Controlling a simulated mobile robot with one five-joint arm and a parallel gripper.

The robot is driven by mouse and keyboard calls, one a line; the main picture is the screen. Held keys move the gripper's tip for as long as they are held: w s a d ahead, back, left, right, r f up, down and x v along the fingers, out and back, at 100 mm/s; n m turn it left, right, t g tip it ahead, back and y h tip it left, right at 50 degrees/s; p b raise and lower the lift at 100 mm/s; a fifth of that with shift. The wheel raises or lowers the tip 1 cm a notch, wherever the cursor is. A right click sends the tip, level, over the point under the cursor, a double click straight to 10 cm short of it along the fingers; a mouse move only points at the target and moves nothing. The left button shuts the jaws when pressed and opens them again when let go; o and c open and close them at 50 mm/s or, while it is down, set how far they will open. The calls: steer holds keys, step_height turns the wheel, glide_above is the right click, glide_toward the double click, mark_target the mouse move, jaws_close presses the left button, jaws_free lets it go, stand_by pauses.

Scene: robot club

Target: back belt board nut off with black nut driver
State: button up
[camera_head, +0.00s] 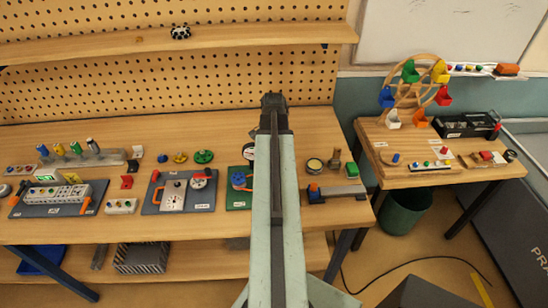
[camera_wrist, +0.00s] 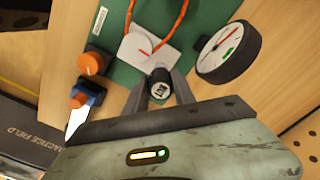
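The green belt board (camera_wrist: 205,15) lies on the bench under my gripper. An orange belt cord (camera_wrist: 179,25) loops across it above a white plate (camera_wrist: 133,48). My gripper (camera_wrist: 160,92) has its two dark fingers on either side of a black, round-ended nut driver (camera_wrist: 159,80) with a white label, seen end-on. Its lower end is hidden, so I cannot tell whether it touches a nut. The back nut is not made out. In the head view, my arm partly covers the green belt board (camera_head: 238,202), and the driver is not visible.
A round white dial (camera_wrist: 222,52) stands right of the driver in the wrist view. Orange knobs (camera_wrist: 91,63) stand at its left. In the head view, a driver rack (camera_head: 85,160) and other boards (camera_head: 180,198) fill the bench left. A small table (camera_head: 460,175) stands right.

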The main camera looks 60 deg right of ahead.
steer(key=n, duration=0.6)
jaws_close()
steer(key=n, duration=0.6)
steer(key=shift+n, duration=0.3)
steer(key=o, duration=1.2)
jaws_free()
steer(key=shift+w, duration=0.1)
steer(key=shift+c, duration=0.2)
steer(key=m, duration=0.5)
steer(key=shift+m, duration=0.3)
steer(key=m, duration=0.7)
steer(key=shift+c, duration=0.3)
